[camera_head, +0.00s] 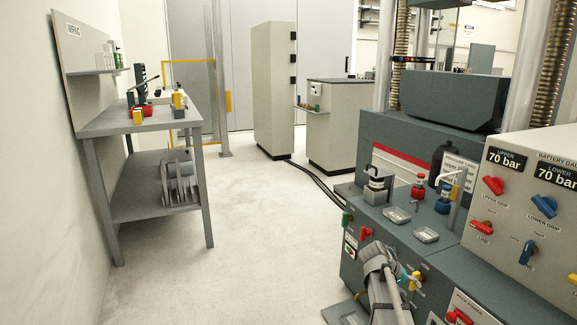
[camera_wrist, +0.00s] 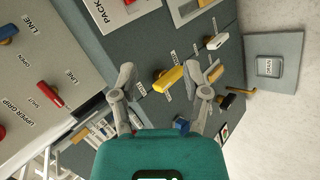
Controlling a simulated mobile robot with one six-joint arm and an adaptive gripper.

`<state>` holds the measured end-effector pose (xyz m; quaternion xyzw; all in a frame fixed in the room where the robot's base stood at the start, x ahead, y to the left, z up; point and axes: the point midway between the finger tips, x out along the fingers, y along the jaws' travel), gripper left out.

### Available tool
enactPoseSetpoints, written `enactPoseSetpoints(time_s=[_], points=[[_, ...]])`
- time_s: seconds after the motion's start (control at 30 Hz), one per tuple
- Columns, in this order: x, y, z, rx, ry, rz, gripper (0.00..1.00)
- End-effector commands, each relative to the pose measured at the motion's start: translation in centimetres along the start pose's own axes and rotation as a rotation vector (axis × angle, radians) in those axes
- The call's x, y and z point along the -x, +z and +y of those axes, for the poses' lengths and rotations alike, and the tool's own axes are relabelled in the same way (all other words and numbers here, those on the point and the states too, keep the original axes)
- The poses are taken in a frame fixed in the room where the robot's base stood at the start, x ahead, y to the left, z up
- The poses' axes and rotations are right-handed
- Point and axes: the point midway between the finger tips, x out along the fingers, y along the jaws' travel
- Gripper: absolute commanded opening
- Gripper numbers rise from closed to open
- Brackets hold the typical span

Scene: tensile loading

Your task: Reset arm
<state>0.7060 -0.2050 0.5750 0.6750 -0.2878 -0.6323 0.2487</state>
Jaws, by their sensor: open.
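My gripper (camera_wrist: 165,84) is open in the wrist view. Its two grey fingers are spread, with a yellow handle (camera_wrist: 168,78) on the grey machine panel showing between them. Nothing is visibly held, and I cannot tell how far the fingers are from the handle. A blue knob (camera_wrist: 181,124) shows nearer the gripper body, and a white handle (camera_wrist: 217,41) and a black handle (camera_wrist: 241,92) lie beyond the right finger. In the head view my grey arm is low at the front of the test machine (camera_head: 470,265), and its fingers cannot be made out clearly.
A control box (camera_head: 520,200) with red and blue valve handles stands at right. Small trays (camera_head: 397,214) and fixtures lie on the machine top. A workbench (camera_head: 140,125) stands along the left wall. Cabinets (camera_head: 274,85) stand at the back. The floor (camera_head: 240,220) between is clear, except for dark cables.

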Motion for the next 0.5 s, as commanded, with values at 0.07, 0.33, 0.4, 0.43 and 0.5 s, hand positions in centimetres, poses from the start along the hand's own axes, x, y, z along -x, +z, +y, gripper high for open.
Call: enactPoseSetpoints(time_s=[0.07,0.33,0.4,0.43,0.5], points=[[1.3,2.9,-2.4,0.000,-0.098,-0.003,0.60],[5.9,10.2,-9.8,0.016,-0.431,-0.026,0.60],[7.0,11.5,-11.1,0.021,-0.497,-0.032,0.60],[7.3,12.0,-11.6,0.023,-0.520,-0.034,0.60],[8.2,13.2,-12.6,0.029,-0.571,-0.040,0.60]])
